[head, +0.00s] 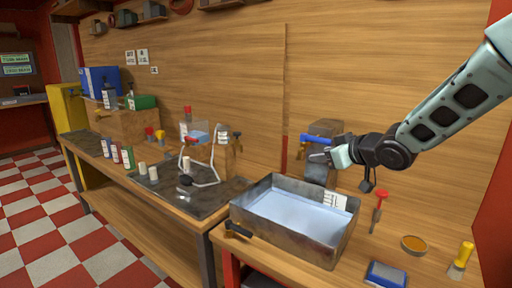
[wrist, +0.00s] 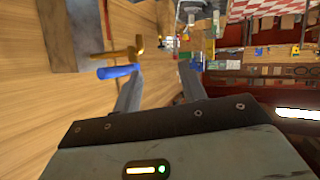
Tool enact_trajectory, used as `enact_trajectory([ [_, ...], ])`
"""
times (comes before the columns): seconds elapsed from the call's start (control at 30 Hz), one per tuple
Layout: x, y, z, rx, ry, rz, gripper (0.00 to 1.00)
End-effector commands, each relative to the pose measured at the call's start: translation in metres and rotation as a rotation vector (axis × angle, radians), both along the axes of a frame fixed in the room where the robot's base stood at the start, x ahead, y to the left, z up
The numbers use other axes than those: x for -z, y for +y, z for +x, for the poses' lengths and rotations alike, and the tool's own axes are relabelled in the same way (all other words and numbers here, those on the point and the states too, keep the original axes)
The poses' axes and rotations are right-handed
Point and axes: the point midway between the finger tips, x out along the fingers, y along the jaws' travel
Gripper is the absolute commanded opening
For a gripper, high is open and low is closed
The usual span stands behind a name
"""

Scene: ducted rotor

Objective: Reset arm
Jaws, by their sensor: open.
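My arm reaches in from the upper right in the head view, with dark joints and pale green links. My gripper (head: 322,157) is in front of a grey block on the wall side, just below a blue tap handle (head: 318,139). In the wrist view my gripper (wrist: 160,72) has its two grey fingers spread apart, with nothing seen between them. The blue handle also shows in the wrist view (wrist: 118,71), close to the left finger, with a brass-coloured tap (wrist: 130,50) beyond it. I cannot tell whether finger and handle touch.
A metal basin (head: 278,240) with pale blue contents stands below my gripper. To its right are a red-handled tool (head: 380,200), an orange-filled bowl (head: 413,244), a yellow-handled brush (head: 461,258) and a blue pad (head: 386,275). Bottles stand on the left bench. Open air lies above the basin.

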Motion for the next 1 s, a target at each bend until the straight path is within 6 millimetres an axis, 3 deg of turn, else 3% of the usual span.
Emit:
enact_trajectory([
  [0.03,0.005,0.022,-0.029,0.017,0.074,-0.039,0.41],
  [0.1,0.019,0.04,-0.072,0.046,0.198,-0.099,0.41],
  [0.23,0.044,0.061,-0.161,0.064,0.421,-0.214,0.41],
  [0.4,0.069,0.065,-0.28,0.046,0.69,-0.357,0.41],
  [0.5,0.077,0.06,-0.338,0.024,0.818,-0.428,0.41],
  [0.6,0.081,0.054,-0.381,0.004,0.913,-0.479,0.41],
  [0.77,0.083,0.048,-0.415,-0.012,0.991,-0.521,0.41],
  [1.0,0.083,0.047,-0.418,-0.013,1.001,-0.524,0.41],
])
